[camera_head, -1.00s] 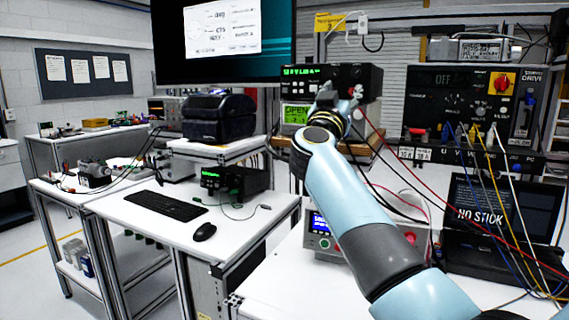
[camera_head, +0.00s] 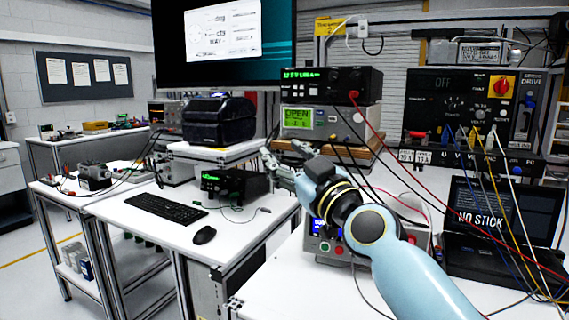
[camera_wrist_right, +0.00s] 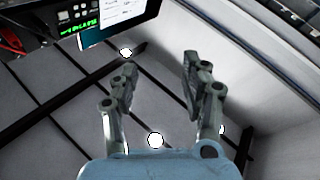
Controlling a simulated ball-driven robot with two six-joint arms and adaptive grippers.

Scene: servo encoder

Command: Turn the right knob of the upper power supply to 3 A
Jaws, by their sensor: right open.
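The upper power supply (camera_head: 330,88) is a black box with a green-lit display, on top of a device with a bright green screen. Its front is now uncovered in the head view, but its right knob is too small for me to tell its setting, and the display digits are not readable. My right gripper (camera_head: 282,152) is open and empty, below and left of the supply, apart from it. In the right wrist view its two fingers (camera_wrist_right: 160,65) stand apart with nothing between them. A black device with green digits (camera_wrist_right: 72,24) shows at that view's upper left. My left gripper is not in view.
The device with the green screen (camera_head: 303,121) sits on a wooden shelf. Red and black cables hang in front of the supplies. A drive panel (camera_head: 450,100) and a laptop (camera_head: 490,215) stand right. A monitor (camera_head: 225,45) rises at left.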

